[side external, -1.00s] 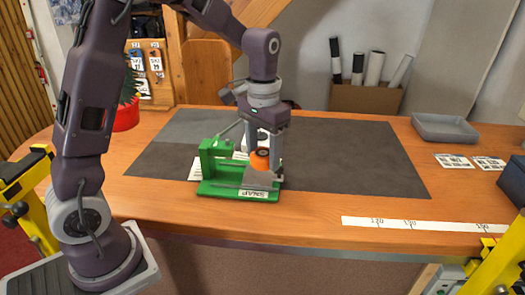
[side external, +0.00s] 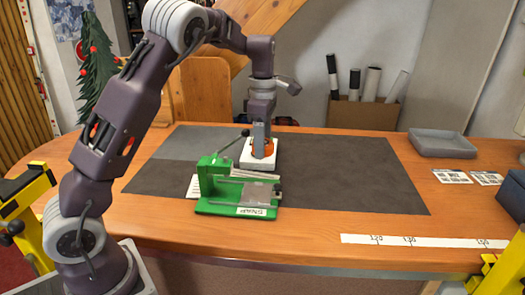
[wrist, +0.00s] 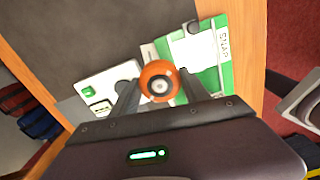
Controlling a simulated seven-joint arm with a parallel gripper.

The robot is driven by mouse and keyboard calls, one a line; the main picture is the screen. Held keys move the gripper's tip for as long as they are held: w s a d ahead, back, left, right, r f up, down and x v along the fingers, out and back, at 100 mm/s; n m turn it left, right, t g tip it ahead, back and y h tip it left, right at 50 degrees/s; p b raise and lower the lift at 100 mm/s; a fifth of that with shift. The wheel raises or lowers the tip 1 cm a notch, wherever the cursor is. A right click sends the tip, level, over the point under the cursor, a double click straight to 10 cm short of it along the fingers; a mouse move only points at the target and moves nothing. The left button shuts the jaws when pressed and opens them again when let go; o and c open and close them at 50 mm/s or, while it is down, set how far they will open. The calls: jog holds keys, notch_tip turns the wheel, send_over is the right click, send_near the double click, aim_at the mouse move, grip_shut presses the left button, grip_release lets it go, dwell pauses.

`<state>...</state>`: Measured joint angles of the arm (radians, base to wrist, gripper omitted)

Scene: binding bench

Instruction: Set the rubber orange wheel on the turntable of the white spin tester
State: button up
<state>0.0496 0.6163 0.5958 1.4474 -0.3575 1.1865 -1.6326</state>
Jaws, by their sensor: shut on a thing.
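My gripper (side external: 262,143) is shut on the orange wheel (side external: 263,150), which has a dark and light hub. In the wrist view the wheel (wrist: 158,80) sits between my two fingertips (wrist: 155,88). The white spin tester (side external: 247,162) stands on the dark mat behind the green device. In the side view the wheel lines up with the tester. In the wrist view the tester (wrist: 98,82), with a green button, lies left of the wheel. I cannot tell the gap between wheel and tester. The turntable is mostly hidden by my fingers and the wheel.
The green SNAP device (side external: 215,185), with a lever and metal plate, stands just in front of the tester; it also shows in the wrist view (wrist: 222,85). A grey tray (side external: 443,145) and printed cards lie at right. The mat's right part (side external: 350,175) is clear.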

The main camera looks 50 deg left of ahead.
jog(key=w+a+r+m, duration=0.25)
jog(key=w+a, duration=0.25)
jog(key=a, duration=0.3)
jog(key=shift+n, duration=0.45)
jog(key=shift+a+f, duration=0.15)
jog(key=shift+f, duration=2.65)
jog(key=shift+f, duration=0.15)
jog(key=shift+f, duration=0.9)
jog(key=o, duration=1.8)
jog(key=shift+o, duration=0.2)
